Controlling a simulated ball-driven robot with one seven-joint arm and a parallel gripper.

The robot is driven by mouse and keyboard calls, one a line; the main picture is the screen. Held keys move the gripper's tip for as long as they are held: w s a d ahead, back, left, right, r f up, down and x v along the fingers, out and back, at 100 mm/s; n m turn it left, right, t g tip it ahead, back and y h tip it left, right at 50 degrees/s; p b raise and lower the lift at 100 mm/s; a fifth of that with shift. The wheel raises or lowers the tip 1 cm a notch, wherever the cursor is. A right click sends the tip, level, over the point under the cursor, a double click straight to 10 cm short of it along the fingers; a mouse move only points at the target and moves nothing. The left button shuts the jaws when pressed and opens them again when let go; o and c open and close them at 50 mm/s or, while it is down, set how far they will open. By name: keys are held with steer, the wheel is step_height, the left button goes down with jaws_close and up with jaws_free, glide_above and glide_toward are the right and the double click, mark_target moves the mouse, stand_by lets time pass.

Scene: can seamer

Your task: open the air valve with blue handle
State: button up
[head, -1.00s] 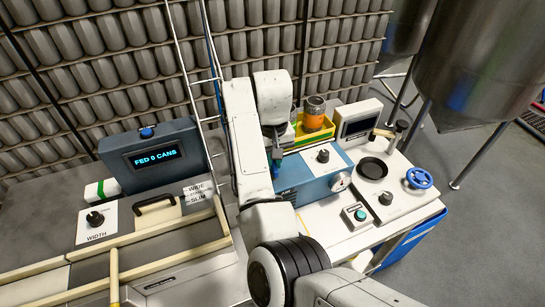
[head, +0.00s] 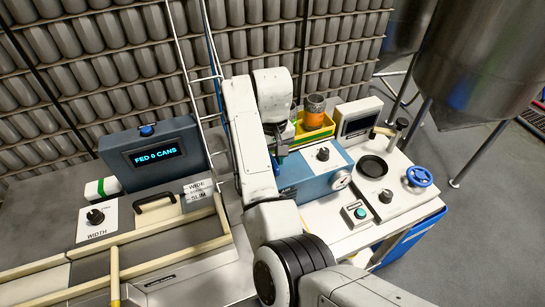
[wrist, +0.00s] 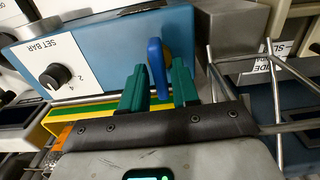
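The blue handle (wrist: 157,68) of the air valve stands up in front of the blue box (wrist: 100,50) in the wrist view. My gripper (wrist: 160,75) has two green fingers, one on each side of the handle. The fingers are apart, and a small gap shows on the left side of the handle, so they look not closed on it. In the head view, my gripper (head: 280,150) is just behind the left end of the blue box (head: 315,170).
A yellow tray (head: 325,132) with an orange-banded jar (head: 314,113) is behind the box. A metal rail frame (wrist: 225,75) is close to the right finger in the wrist view. A blue handwheel (head: 419,176) and a black dish (head: 373,167) are at the right.

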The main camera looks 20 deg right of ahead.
steer(key=shift+o, duration=0.8)
step_height(320, 180, up, 11)
steer(key=shift+f, duration=0.15)
steer(key=shift+d, duration=0.1)
